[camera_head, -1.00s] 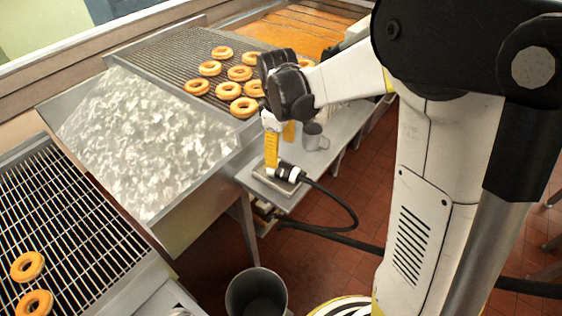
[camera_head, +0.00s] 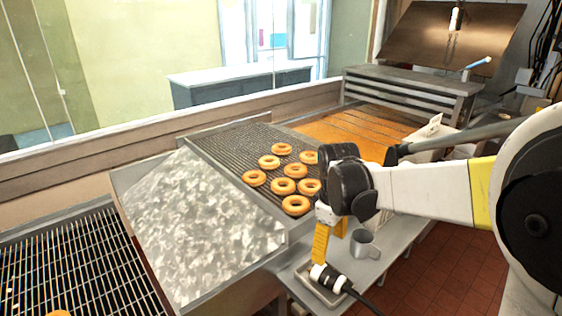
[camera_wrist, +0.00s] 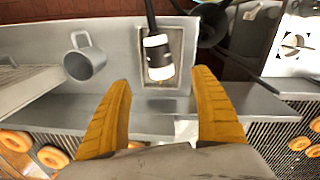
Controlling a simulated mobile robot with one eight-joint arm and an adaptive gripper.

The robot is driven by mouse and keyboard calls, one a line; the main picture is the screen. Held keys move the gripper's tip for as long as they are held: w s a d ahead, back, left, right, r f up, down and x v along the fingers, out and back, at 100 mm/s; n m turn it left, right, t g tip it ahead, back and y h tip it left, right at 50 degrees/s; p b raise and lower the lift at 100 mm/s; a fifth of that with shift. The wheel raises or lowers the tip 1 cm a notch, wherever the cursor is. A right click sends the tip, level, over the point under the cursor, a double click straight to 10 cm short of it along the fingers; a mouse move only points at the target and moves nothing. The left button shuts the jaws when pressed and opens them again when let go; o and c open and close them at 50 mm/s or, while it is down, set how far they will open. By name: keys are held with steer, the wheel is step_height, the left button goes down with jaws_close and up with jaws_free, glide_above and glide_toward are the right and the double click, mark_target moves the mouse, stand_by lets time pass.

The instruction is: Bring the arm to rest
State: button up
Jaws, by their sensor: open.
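My gripper (camera_head: 329,249) is open and empty, pointing down above the grey side shelf. In the wrist view its two yellow fingers (camera_wrist: 163,78) stand wide apart. A black and white cylindrical tool (camera_wrist: 159,57) with a black cable lies in a shallow metal tray (camera_wrist: 178,90), ahead of the fingertips in that view. In the head view the tool (camera_head: 330,278) shows just below the gripper; I see no grip on it. My arm (camera_head: 430,192) reaches in from the right, bent at the wrist.
A grey mug (camera_head: 364,244) stands on the shelf (camera_head: 398,240), close to the right of my gripper. Several glazed-looking doughnuts (camera_head: 283,186) lie on the mesh conveyor (camera_head: 222,150) behind it. A sloping metal sheet (camera_head: 200,220) is at left. Red tiled floor (camera_head: 455,270) shows at lower right.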

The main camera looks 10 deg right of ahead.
steer(key=s+f+m+t+b, duration=0.3)
steer(key=s+m+t+b, duration=0.3)
steer(key=s, duration=1.1)
steer(key=shift+m+t+b, duration=0.3)
steer(key=shift+m+b, duration=1.15)
steer(key=shift+m, duration=0.05)
